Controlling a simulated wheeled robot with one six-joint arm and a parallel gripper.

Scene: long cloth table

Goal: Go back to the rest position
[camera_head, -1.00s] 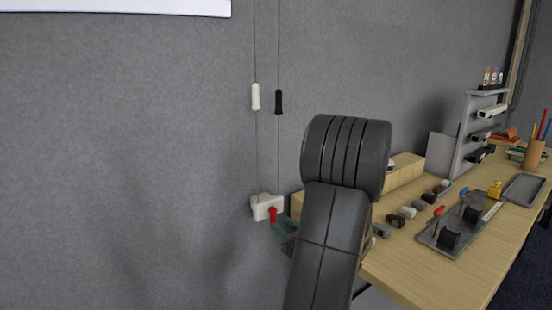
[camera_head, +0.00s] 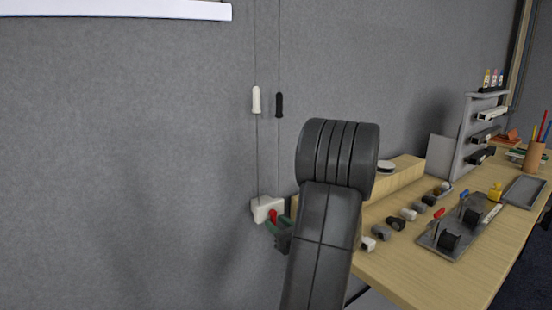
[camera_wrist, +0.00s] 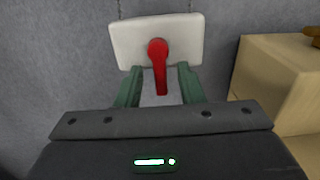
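My gripper (camera_wrist: 160,69) is open, with its two green fingers apart and bare gaps between them and the red lever (camera_wrist: 158,62). The lever hangs down from a white wall box (camera_wrist: 122,43) and shows between the fingers in the wrist view. I cannot tell how far the fingertips are from the box. In the head view my gripper (camera_head: 279,226) is low beside the white box (camera_head: 262,208), partly hidden behind my dark arm. The red lever (camera_head: 273,215) shows there too.
A white handle (camera_head: 256,100) and a black handle (camera_head: 279,105) hang on cords above the box. A wooden table (camera_head: 400,272) at right bears a wooden block (camera_head: 398,178), several small parts, a grey tray (camera_head: 434,240) and a rack (camera_head: 468,140).

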